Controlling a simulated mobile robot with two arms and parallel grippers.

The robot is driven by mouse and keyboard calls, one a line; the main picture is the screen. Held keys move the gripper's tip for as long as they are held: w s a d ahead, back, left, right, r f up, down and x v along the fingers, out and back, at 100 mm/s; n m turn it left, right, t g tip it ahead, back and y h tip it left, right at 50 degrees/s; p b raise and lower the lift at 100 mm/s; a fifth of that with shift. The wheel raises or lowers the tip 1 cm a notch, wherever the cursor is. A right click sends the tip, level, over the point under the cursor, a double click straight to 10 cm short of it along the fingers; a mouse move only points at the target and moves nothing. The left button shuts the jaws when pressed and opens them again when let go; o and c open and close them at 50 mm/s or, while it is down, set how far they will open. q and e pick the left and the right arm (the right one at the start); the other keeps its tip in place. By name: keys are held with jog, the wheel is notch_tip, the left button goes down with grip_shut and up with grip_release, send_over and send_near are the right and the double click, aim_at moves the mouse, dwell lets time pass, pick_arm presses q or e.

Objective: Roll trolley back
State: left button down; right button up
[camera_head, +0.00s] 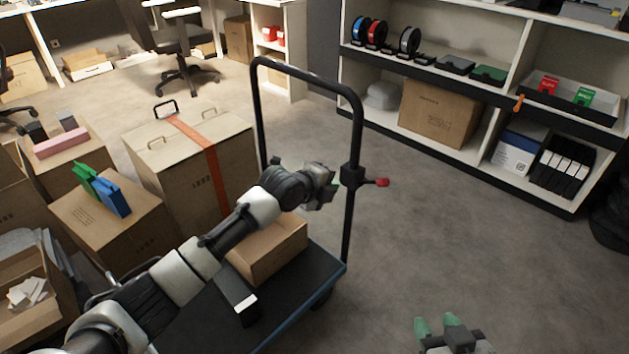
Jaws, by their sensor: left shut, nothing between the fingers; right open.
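The trolley has a dark flat deck with a blue edge (284,328) and an upright black tube handle (312,77) at its far end. A red-knobbed lever (381,182) sticks out of the handle's right post. A cardboard box (272,248) and a dark block with a white end (238,301) lie on the deck. My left arm reaches across the deck, and my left gripper (332,187) is shut and empty beside the right post; whether it touches the post is unclear. My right gripper (437,326) is open and empty over the floor at the bottom.
A large carton with an orange strap (168,150) stands left of the handle. More cartons (115,240) crowd the left side. Shelving (480,92) with spools, boxes and trays lines the back right. The floor (440,240) between trolley and shelving is clear.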

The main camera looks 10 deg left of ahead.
pick_arm(q)
jog(key=p+v, duration=0.1)
jog(key=v, duration=0.4)
jog(key=shift+s+a+r, duration=0.1)
jog(key=shift+s+a, duration=0.05)
jog(key=shift+s, duration=0.05)
pick_arm(e)
jog(key=s+d+f+g+h, duration=0.1)
jog(key=s+d+f+g, duration=0.1)
jog(key=s+f+g, duration=0.1)
jog(key=shift+s+f+g, duration=0.4)
jog(key=shift+s+g, duration=0.5)
jog(key=shift+s, duration=0.1)
